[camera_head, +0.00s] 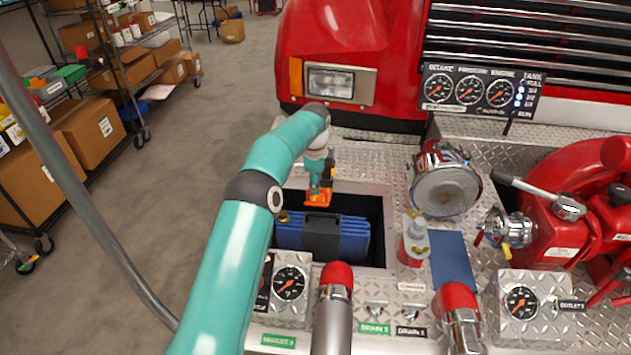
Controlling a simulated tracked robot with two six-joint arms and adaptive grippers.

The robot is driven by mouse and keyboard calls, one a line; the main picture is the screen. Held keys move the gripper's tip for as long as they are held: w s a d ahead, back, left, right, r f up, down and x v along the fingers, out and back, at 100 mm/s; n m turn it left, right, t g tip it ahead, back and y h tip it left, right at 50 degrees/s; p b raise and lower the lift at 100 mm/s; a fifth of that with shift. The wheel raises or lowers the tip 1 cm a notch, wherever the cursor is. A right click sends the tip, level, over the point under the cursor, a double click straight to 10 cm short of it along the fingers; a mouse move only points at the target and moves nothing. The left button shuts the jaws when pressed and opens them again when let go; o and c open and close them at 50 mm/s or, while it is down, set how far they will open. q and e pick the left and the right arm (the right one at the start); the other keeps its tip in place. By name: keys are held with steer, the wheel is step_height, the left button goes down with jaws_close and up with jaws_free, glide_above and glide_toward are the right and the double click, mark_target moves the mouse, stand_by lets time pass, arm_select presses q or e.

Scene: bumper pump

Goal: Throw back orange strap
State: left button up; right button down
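My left arm comes in from the lower left, and its gripper (320,185) points down over the open compartment in the bumper. The orange strap (317,199) shows as a small orange patch right at the fingertips, at the back edge of the folded blue hose (352,238). The hose lies in the dark compartment, with a black piece across its middle. The gripper is small and partly covers the strap, so I cannot tell whether its fingers are closed on it. My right gripper is not in view.
The diamond-plate bumper (385,160) surrounds the compartment. A chrome cap (446,187) and a red-and-white bottle-like part (414,240) stand to its right. Red-topped chrome fittings (337,276) rise in front. Red piping (590,185) fills the far right. Shelves with boxes stand left.

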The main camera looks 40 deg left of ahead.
arm_select(q)
steer(key=shift+w, duration=0.1)
steer(key=shift+r, duration=0.25)
step_height(320, 180, up, 11)
steer(key=s+d, duration=0.1)
steer(key=s, duration=0.1)
stand_by(0.4)
steer(key=shift+d+r, duration=0.1)
